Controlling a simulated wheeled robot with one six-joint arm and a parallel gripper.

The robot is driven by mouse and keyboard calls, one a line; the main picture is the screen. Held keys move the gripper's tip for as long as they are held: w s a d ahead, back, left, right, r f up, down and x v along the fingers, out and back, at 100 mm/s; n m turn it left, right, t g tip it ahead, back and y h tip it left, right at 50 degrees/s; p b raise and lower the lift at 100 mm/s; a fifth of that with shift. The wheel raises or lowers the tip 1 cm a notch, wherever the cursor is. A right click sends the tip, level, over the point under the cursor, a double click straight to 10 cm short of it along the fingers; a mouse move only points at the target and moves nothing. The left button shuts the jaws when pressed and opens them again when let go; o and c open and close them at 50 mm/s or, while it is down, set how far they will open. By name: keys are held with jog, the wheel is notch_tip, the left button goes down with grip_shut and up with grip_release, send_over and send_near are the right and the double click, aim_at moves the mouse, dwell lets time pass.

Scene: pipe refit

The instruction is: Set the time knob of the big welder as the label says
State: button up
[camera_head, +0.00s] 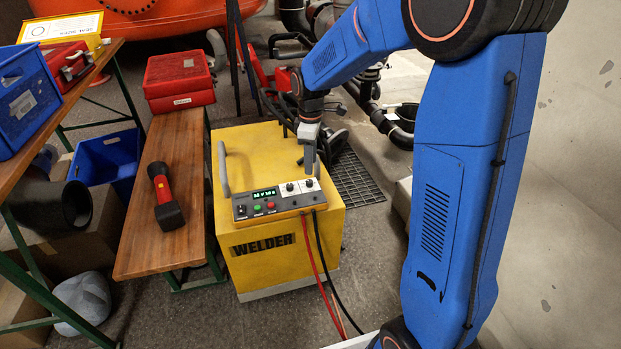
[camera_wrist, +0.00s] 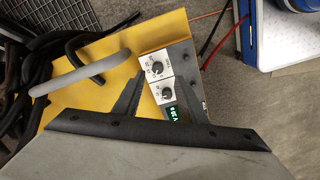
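The big welder (camera_head: 275,190) is a yellow box lettered WELDER, with a grey control panel (camera_head: 248,209) on its top front edge. The panel has a lit green display (camera_head: 264,194), green and red buttons, and two dark knobs on white dial plates, a left knob (camera_head: 289,187) and a right knob (camera_head: 309,183). The wrist view shows an upper knob (camera_wrist: 157,68) and a lower knob (camera_wrist: 167,93). Their lettering is too small to read, so I cannot tell which is the time knob. My gripper (camera_head: 309,168) points down just above the knobs. In the wrist view its fingers (camera_wrist: 162,80) are apart, with the knobs between them.
A grey handle (camera_head: 223,168) rises at the welder's left, and another shows in the wrist view (camera_wrist: 80,73). Red and black cables (camera_head: 322,262) hang from the front. A wooden bench (camera_head: 180,225) with a red-and-black torch (camera_head: 163,190) stands left. Pipes lie behind.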

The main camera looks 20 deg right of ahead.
aim_at(311, 182)
notch_tip(311, 182, down, 7)
jog(key=shift+f, duration=0.2)
dwell(0.3)
jog(key=shift+d, duration=0.1)
grip_shut()
